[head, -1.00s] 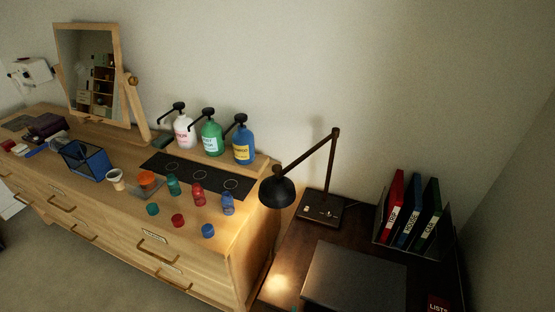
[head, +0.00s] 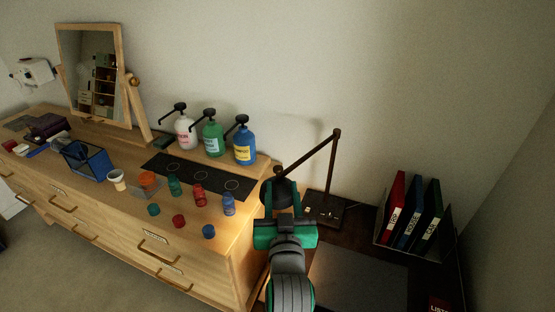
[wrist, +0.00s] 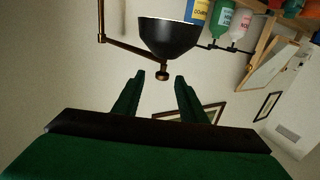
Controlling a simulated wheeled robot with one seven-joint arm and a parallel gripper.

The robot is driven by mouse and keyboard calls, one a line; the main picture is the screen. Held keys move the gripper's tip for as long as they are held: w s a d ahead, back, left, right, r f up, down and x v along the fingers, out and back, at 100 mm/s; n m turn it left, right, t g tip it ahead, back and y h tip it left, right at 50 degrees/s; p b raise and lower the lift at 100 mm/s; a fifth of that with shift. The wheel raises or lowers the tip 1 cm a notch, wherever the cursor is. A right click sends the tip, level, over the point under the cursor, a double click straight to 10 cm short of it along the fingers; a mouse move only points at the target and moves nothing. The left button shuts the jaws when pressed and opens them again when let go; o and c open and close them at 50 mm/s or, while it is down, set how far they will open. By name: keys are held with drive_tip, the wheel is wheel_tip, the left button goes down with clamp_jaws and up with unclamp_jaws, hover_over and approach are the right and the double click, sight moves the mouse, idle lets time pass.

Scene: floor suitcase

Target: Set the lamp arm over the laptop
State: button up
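The black lamp has a thin jointed arm (head: 309,155) rising from a base (head: 326,208) on the dark desk, with its shade (head: 285,190) hanging at the left, near the dresser. The laptop (head: 358,280) is a closed dark slab at the desk's front, right of the shade. My gripper (head: 283,186) is open, its green fingers overlapping the shade in the head view. In the wrist view, the shade (wrist: 168,38) and its small knob (wrist: 163,73) appear just beyond the fingertips (wrist: 160,77), the knob lined up with the gap. I cannot tell whether they touch.
Red, blue and green binders (head: 410,213) stand in a rack right of the lamp base. The wooden dresser (head: 150,232) at left holds pump bottles (head: 212,138), small coloured bottles, a blue mesh bin (head: 84,160) and a mirror (head: 92,75). The wall lies behind.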

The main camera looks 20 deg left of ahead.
drive_tip(key=shift+w+a+r, duration=0.2)
drive_tip(key=shift+a+r, duration=0.15)
drive_tip(key=shift+r, duration=0.4)
drive_tip(key=x, duration=1)
drive_tip(key=shift+w+a, duration=0.2)
drive_tip(key=shift+w, duration=0.1)
drive_tip(key=shift+c, duration=0.7)
clamp_jaws()
